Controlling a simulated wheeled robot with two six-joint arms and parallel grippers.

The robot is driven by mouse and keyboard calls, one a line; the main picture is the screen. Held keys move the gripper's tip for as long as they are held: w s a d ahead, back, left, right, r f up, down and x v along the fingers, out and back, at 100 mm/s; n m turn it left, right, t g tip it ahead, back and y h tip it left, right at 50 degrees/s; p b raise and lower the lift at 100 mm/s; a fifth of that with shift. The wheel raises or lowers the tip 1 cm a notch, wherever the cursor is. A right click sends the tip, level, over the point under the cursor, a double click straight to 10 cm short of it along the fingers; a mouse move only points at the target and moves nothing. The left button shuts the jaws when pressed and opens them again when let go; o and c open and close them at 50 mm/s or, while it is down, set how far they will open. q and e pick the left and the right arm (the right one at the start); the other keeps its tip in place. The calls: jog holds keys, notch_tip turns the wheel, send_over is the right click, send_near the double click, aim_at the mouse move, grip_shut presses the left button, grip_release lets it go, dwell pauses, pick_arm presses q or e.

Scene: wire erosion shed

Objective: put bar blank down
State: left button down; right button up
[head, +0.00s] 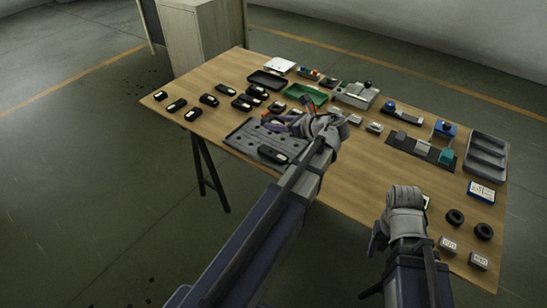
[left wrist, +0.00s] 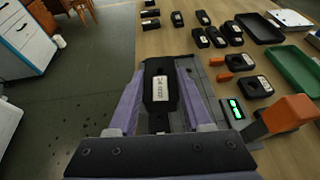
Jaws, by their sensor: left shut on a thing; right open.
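The bar blank, a black block with a white label (left wrist: 161,88), is between the two purple fingers of my left gripper (left wrist: 158,90) in the left wrist view. The gripper is shut on it, over the grey plate with holes (head: 245,139). In the head view my left wrist hides most of the fingers and their contact. A black block with a white label (head: 272,154) shows at the plate's front edge there; I cannot tell whether it is the held one. My right gripper (head: 378,240) is open near the table's front edge, its fingertips partly hidden.
Several black blocks (head: 209,99) stand at the table's left. A dark tray (head: 267,80) and a green tray (head: 306,94) lie behind the plate. An orange part (left wrist: 290,112) is close to the left gripper's right side. A grey compartment tray (head: 487,152) is far right.

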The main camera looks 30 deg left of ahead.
pick_arm(q)
jog(key=shift+s+d+f+n+g, duration=0.15)
jog(key=shift+s+d+n+g, duration=0.25)
jog(key=shift+s, duration=0.25)
jog(key=b, duration=0.6)
send_over(277, 155)
jog(key=f, duration=0.6)
jog(key=shift+w+a+f, duration=0.1)
jog(key=shift+a+f, duration=0.05)
jog(key=shift+a, duration=0.05)
jog(key=shift+b, duration=0.3)
notch_tip(277, 155, down, 4)
jog(key=b, duration=0.3)
jog(key=shift+b, duration=0.4)
jog(key=shift+r, duration=0.2)
jog(key=shift+f, duration=0.15)
jog(key=shift+c, duration=1.6)
grip_release()
